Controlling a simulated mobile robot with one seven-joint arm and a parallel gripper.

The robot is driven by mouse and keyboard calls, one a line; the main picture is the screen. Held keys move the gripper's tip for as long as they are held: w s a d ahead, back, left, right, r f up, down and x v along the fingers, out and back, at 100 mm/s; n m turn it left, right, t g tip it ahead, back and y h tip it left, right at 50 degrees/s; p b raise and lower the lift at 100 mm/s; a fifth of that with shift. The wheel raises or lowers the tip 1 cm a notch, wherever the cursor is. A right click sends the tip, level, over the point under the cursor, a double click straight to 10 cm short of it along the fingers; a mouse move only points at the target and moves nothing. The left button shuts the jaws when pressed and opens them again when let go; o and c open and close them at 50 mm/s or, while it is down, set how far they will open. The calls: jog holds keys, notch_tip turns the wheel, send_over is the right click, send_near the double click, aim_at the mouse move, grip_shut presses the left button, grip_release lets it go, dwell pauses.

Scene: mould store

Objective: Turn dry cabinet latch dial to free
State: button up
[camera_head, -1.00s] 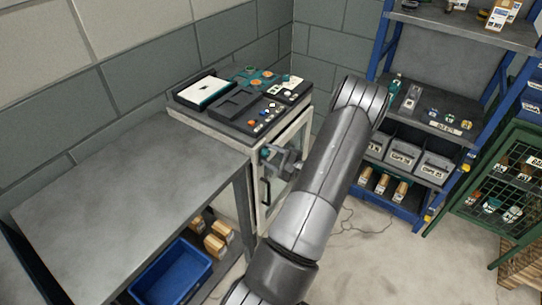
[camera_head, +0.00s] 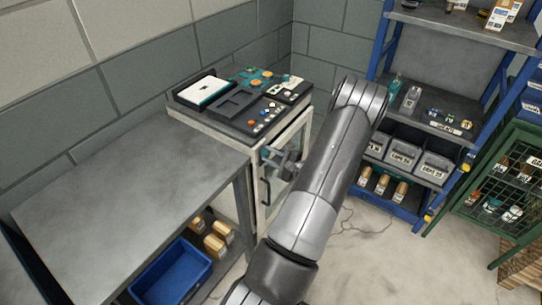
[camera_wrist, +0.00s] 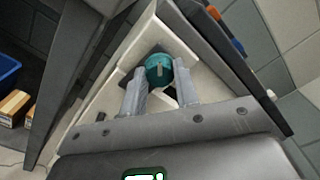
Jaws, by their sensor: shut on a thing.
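The dry cabinet (camera_head: 248,150) stands at the right end of the workbench, with a pale frame and a glazed door. In the head view my gripper (camera_head: 270,156) is at the cabinet's front, and my arm covers part of the door. A dark door handle (camera_head: 266,192) hangs below the gripper.
Trays and small parts (camera_head: 245,95) lie on the cabinet top. The grey workbench (camera_head: 130,185) is bare, with a blue bin (camera_head: 172,272) below. A blue-framed rack (camera_head: 425,120) and a green mesh cage (camera_head: 500,185) stand to the right. The floor between is open except for a thin cable (camera_head: 365,230).

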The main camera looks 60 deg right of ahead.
jog(key=m, duration=0.3)
jog(key=shift+m, duration=0.4)
jog(key=m, duration=0.4)
jog(key=shift+m, duration=0.3)
jog(key=m, duration=0.4)
jog(key=shift+m, duration=2.1)
jog(key=o, duration=1)
